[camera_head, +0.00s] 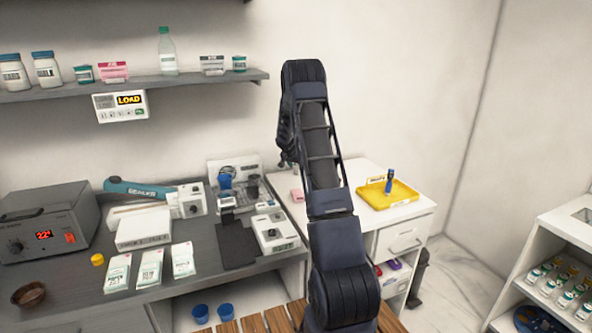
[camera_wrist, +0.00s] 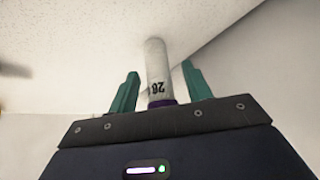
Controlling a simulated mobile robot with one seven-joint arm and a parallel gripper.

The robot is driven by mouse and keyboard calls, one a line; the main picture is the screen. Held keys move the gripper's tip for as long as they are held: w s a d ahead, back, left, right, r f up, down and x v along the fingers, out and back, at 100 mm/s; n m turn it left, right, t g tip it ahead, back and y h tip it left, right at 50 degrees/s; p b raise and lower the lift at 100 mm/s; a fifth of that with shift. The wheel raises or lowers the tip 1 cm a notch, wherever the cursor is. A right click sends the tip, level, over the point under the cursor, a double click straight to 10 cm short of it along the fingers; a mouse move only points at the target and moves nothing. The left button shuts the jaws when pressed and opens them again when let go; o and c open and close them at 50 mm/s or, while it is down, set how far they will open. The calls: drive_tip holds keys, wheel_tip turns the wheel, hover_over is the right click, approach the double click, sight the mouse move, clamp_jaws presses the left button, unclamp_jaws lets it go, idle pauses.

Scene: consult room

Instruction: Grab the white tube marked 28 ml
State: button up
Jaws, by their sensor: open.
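A white tube (camera_wrist: 156,68) with a purple band at its near end shows in the wrist view. Its printed number is small and appears turned; I read 26 or 28 and cannot be sure which. My gripper (camera_wrist: 160,90) is open, with a green finger on either side of the tube. A gap shows between the tube and each finger. The tube's far end meets or overlaps a pale speckled surface; I cannot tell whether it touches. In the head view my arm hides the tube, and the fingers cannot be made out.
In the head view, a yellow tray (camera_head: 401,197) with a blue item (camera_head: 389,181) stands on the white cabinet (camera_head: 425,204). The grey desk (camera_head: 80,297) holds boxes and devices. A shelf (camera_head: 190,80) with bottles hangs above. A rack of bottles (camera_head: 563,262) is at right.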

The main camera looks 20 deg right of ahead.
drive_tip(key=c, duration=1)
drive_tip(key=shift+o, duration=0.2)
